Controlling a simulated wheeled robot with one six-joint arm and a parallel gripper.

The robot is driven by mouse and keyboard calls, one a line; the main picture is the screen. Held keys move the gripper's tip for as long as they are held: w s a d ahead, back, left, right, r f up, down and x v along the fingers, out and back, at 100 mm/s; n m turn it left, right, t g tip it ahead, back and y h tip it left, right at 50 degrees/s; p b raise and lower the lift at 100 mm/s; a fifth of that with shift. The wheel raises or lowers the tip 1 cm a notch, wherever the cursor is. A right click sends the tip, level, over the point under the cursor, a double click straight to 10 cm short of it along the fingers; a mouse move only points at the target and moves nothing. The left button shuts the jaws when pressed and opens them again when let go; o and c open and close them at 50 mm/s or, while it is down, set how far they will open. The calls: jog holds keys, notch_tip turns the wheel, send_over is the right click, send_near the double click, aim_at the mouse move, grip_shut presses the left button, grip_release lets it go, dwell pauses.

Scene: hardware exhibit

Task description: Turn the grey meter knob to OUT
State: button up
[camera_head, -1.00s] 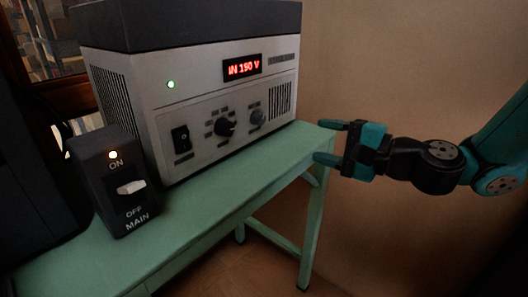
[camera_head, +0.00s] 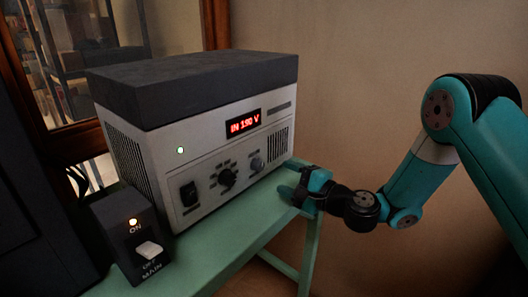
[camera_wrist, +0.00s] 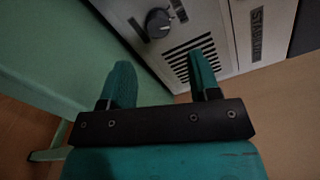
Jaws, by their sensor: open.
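The grey meter knob (camera_head: 257,163) is on the right part of the front panel of the regulator box (camera_head: 205,215), beside the slotted vent. It also shows in the wrist view (camera_wrist: 158,22), near the top, ahead of the fingers. The red display (camera_head: 243,123) reads IN 190 V. My gripper (camera_head: 290,179) is open and empty, to the right of the knob near the box's right front corner. In the wrist view its two fingers (camera_wrist: 161,68) are apart, with the knob beyond their tips and not between them. The knob's pointer is too small to read.
A larger black knob (camera_head: 227,178) sits left of the grey one, and a black rocker switch (camera_head: 189,194) is farther left. A MAIN switch box (camera_head: 127,225) stands at the left with its lamp lit. The green table (camera_head: 225,235) has a clear strip in front of the box.

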aim_at(262, 167)
jog(key=shift+w+a+r+p, duration=0.2)
jog(key=shift+a+p, duration=0.25)
jog(key=shift+p, duration=0.9)
jog(key=shift+w+a+r+p, duration=0.1)
jog(key=shift+w+a+p, duration=0.3)
jog(key=shift+p, duration=0.95)
jog(key=p+x, duration=0.2)
jog(key=p, duration=0.1)
jog(key=shift+a+p, duration=0.2)
jog(key=shift+p, duration=0.15)
jog(key=shift+f+x, duration=0.15)
jog(key=shift+x, duration=0.7)
jog(key=shift+f+x, duration=0.2)
jog(key=shift+x, duration=0.6)
jog(key=shift+w, duration=0.1)
jog(key=c, duration=0.9)
